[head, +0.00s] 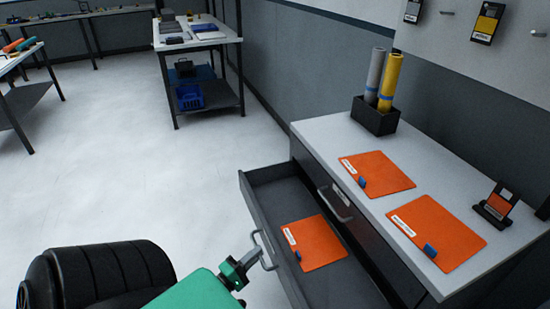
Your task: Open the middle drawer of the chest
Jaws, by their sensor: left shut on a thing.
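The chest (320,131) with a white top stands at the right. Its drawer below the top one, the middle drawer (262,183), is pulled well out, showing a dark inside with an orange sheet (316,241) and a small blue piece on it. My left gripper (250,259) is shut on the drawer's metal handle (266,249) at the front face. The top drawer, with its own handle (335,204), is closed. Anything lower on the chest is hidden by the open drawer. My right gripper is not in view.
On the chest top are two orange sheets (378,172) (440,228), a black holder (374,118) with a grey and a yellow roll, and a small stand (496,206) at the right. Open floor (120,170) lies left of the drawer. A workbench (200,40) stands behind.

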